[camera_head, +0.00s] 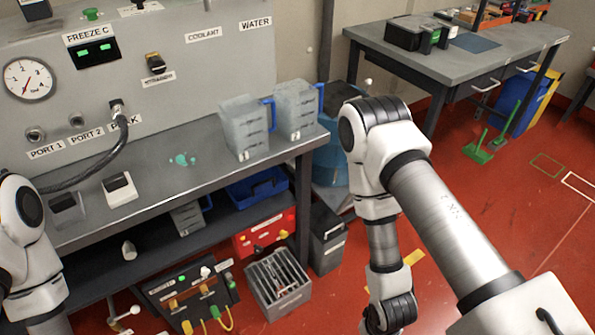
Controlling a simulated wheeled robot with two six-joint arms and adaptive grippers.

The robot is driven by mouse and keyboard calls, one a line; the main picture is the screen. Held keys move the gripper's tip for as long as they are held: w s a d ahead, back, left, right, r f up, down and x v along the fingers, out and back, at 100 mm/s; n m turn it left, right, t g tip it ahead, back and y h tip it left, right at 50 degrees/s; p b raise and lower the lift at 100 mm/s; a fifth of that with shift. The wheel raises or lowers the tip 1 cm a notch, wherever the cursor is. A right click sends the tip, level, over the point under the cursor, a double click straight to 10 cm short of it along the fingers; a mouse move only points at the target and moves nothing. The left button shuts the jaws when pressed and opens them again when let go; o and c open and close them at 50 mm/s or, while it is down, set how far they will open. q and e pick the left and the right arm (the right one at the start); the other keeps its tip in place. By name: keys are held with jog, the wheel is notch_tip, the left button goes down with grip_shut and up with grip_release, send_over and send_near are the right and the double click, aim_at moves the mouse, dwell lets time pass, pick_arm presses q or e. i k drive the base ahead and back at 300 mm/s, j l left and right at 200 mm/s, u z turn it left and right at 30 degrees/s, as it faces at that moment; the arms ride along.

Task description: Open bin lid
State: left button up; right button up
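A dark grey bin (328,250) stands on the floor beside the right end of the workbench. Its top looks black, and I cannot tell clearly whether its lid is shut. My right arm comes in from the right and bends down just to the right of the bin, with a gap of floor between them in the picture. Its gripper is below the bottom edge of the view. My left arm shows only at the lower left edge, and its gripper is out of view.
The workbench (150,215) carries two clear jugs (244,128) (297,108) and a green spill (182,159). A slotted grey crate (278,284) and a red box (264,234) are left of the bin. A blue drum (330,165) stands behind it. Red floor is open at right.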

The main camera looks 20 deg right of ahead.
aim_at(325, 225)
jog(key=i+l+u, duration=0.1)
jog(key=l, duration=0.7)
jog(key=i+l+u, duration=0.1)
jog(key=l, duration=0.75)
jog(key=i+l+u, duration=0.15)
jog(key=l, duration=0.7)
jog(key=i+l+u, duration=0.1)
jog(key=l, duration=0.75)
jog(key=i+l, duration=0.4)
jog(key=l, duration=0.15)
jog(key=u, duration=0.05)
